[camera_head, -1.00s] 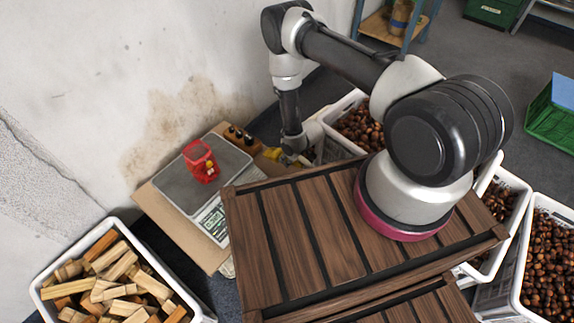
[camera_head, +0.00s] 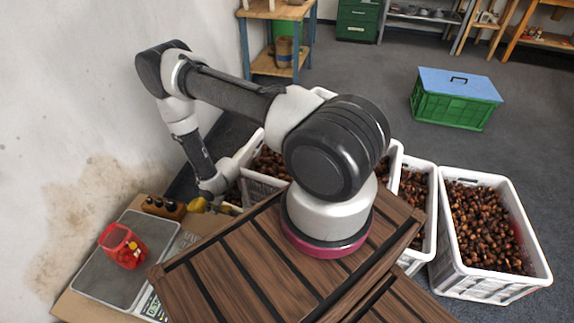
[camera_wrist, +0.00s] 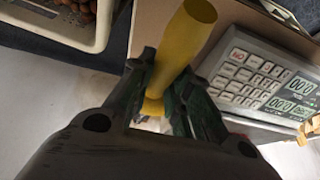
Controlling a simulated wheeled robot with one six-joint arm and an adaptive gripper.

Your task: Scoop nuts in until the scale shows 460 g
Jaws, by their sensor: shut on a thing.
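The scale's keypad and displays (camera_wrist: 262,85) show in the wrist view; the digits look like zeros in part, but I cannot read the weight surely. My gripper (camera_wrist: 165,92) is shut on a yellow handle (camera_wrist: 182,42), taken to be the scoop's. In the head view the yellow piece (camera_head: 197,205) shows beside my wrist, right of the scale. The scoop's bowl is hidden. White crates of brown nuts (camera_head: 463,262) stand at the right and behind my arm.
A slatted wooden crate top (camera_head: 215,280) lies in front, right of the scale. A small rack with dark bottles (camera_head: 163,207) stands behind the scale. A green crate with a blue lid (camera_head: 455,97) and a shelf (camera_head: 272,65) stand farther back on open floor.

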